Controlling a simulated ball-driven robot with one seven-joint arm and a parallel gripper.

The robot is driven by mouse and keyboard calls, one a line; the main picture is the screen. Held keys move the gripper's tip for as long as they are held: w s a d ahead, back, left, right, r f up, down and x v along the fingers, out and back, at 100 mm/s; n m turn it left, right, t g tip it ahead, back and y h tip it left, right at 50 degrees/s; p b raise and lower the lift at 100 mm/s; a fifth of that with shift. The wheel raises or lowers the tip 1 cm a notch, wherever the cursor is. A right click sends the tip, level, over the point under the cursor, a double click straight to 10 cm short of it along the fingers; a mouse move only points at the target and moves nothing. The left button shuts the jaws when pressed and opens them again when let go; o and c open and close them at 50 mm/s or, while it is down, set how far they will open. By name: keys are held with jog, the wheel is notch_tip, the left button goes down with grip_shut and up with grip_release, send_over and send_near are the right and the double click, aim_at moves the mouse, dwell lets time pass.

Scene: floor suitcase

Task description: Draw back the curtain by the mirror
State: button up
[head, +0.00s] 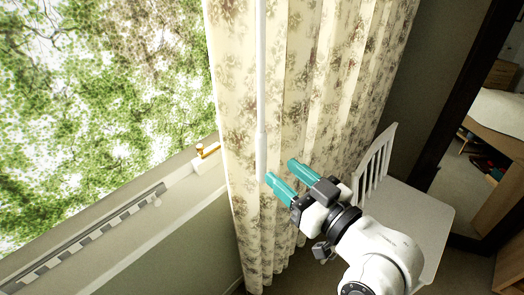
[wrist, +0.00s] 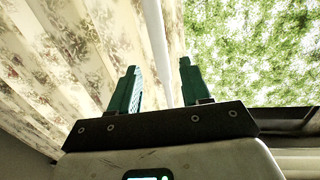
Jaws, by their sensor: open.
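The curtain (head: 315,70) is cream with a brown floral print and hangs in folds between the window and the mirror (head: 482,125). It also fills the left of the wrist view (wrist: 60,60). A white rod (head: 260,95) hangs upright in front of the curtain near its window-side edge. My gripper (head: 280,174) has teal fingers and is open, close to the rod's lower end. In the wrist view the rod (wrist: 155,45) runs down behind the gap between my fingers (wrist: 160,85). I cannot tell whether it touches either finger.
The window (head: 100,90) with green foliage outside is at the left, above a sill with an orange-tipped latch (head: 206,151). A white chair (head: 410,205) stands right of my gripper, before the dark-framed mirror. Bare floor shows little.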

aim_at(265, 157)
jog(key=p+x, duration=0.1)
jog(key=x, duration=0.7)
jog(key=shift+c, duration=0.4)
grip_shut()
